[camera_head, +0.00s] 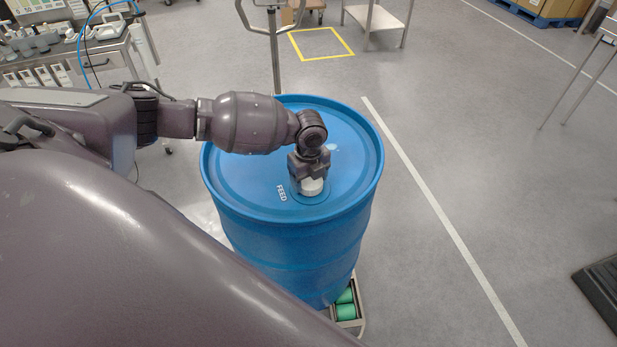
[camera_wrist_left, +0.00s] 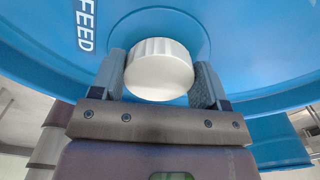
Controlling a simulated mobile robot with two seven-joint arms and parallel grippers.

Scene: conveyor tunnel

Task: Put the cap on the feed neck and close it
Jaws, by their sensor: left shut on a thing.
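A white ribbed cap (camera_head: 312,187) is at the ring beside the "FEED" label on top of the blue drum (camera_head: 240,170). My left gripper (camera_head: 311,180) is above the drum top, pointing down, with its fingers on either side of the cap. In the left wrist view the cap (camera_wrist_left: 159,70) sits between the two grey fingers of the left gripper (camera_wrist_left: 160,85), which is shut on it. The feed neck is hidden under the cap, and I cannot tell whether the cap is seated on it. My right gripper is not in view.
The drum stands on a base with green rollers (camera_head: 346,311). A metal bench (camera_head: 75,45) with bottles and tools is at the upper left. A metal stand (camera_head: 274,40) rises behind the drum. The grey floor to the right is mostly clear, with a black mat (camera_head: 603,285) at the edge.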

